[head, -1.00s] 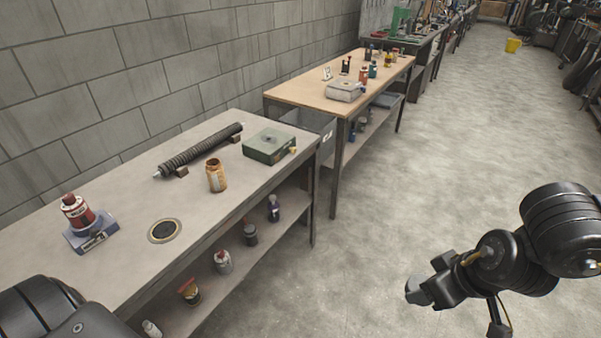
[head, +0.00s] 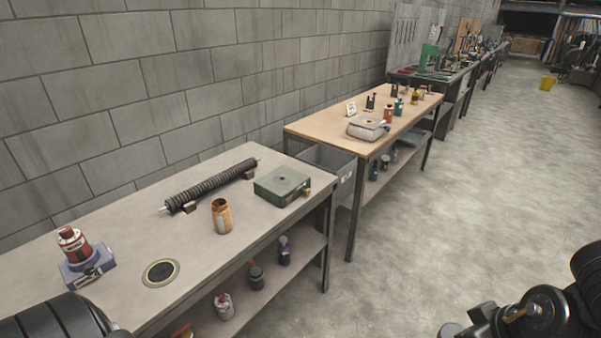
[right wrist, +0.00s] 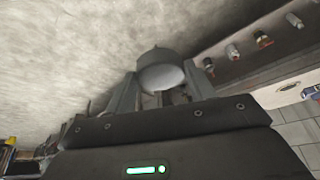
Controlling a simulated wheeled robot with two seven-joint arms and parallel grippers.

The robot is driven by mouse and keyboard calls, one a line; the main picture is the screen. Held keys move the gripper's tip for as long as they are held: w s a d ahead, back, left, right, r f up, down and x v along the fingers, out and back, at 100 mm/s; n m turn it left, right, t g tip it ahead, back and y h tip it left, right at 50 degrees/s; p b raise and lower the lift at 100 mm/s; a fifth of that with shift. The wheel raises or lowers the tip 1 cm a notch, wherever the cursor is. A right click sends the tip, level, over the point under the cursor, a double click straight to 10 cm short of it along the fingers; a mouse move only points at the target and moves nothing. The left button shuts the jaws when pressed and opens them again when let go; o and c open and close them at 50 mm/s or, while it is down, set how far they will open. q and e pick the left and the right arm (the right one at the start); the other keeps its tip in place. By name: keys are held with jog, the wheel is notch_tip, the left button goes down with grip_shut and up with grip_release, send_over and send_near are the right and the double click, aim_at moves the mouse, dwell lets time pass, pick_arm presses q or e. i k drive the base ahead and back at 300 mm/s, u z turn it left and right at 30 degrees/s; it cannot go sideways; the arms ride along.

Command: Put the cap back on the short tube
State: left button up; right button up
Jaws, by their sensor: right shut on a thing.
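A small orange-brown open-topped container (head: 222,216) stands upright near the middle of the near bench; it looks like the short tube. A long black ribbed tube (head: 212,184) lies on small supports behind it, towards the wall. My right gripper (right wrist: 163,88) is shut on a grey, rounded, cap-like piece (right wrist: 160,70), held clear of the bench over the floor. In the head view my right arm shows only at the lower right edge, and the held piece cannot be made out there. My left gripper is out of view; only dark arm links show at the lower left.
A round dark disc (head: 161,273) lies on the near bench (head: 118,238). A red can (head: 73,245) on a blue-grey box is at its left, a green box (head: 282,186) at its right end. Several bottles stand on the shelf below. A second bench (head: 322,124) stands beyond.

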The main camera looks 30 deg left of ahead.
aim_at(220, 209)
jog(key=z, duration=0.05)
jog(key=i, duration=3.9)
jog(key=u, duration=4.6)
